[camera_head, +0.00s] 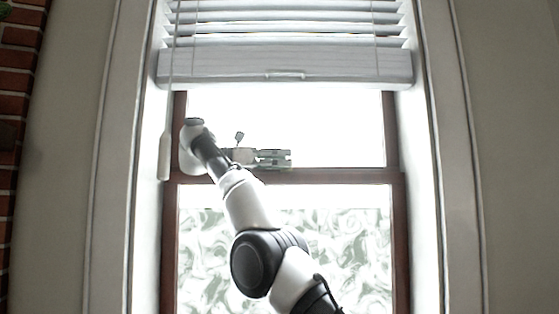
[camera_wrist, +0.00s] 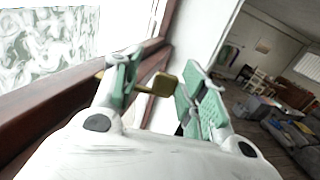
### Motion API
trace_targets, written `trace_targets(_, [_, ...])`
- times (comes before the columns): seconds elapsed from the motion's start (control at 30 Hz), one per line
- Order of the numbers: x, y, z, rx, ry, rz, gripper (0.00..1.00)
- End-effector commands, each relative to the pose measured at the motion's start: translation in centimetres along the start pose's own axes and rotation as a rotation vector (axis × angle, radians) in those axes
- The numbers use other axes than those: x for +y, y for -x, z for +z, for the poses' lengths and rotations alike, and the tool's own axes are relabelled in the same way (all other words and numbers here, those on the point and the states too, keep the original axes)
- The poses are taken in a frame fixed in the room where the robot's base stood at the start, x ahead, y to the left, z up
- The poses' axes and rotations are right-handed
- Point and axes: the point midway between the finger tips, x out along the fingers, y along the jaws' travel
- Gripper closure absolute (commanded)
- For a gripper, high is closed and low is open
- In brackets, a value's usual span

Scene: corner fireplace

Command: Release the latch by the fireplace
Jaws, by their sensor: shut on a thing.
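The latch (camera_wrist: 163,84) shows in the wrist view as a small brass-coloured piece with a stem, beside the brown window frame (camera_wrist: 70,97). It sits between the two green-padded fingers of my gripper (camera_wrist: 158,92), which is shut on it. In the head view my gripper (camera_head: 287,158) points right, just above the window's brown middle rail (camera_head: 335,176). The latch cannot be made out in the head view.
A white blind (camera_head: 285,68) hangs over the upper window, with its wand (camera_head: 164,157) at the left. Red brick (camera_head: 18,105) stands at the far left. The wrist view shows a room with furniture (camera_wrist: 262,82) beyond.

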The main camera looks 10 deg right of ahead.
Motion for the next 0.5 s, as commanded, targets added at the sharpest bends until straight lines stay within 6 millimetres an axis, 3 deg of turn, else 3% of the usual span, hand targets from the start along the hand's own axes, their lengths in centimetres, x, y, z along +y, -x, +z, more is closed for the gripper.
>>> trace_targets(0.03, [0.18,0.19,-0.69,0.009,0.013,-0.004,0.54])
trace_targets(0.13, [0.18,0.21,-0.73,0.009,0.014,-0.004,0.36])
trace_targets(0.5, [0.25,0.37,-0.82,0.007,0.017,-0.002,0.36])
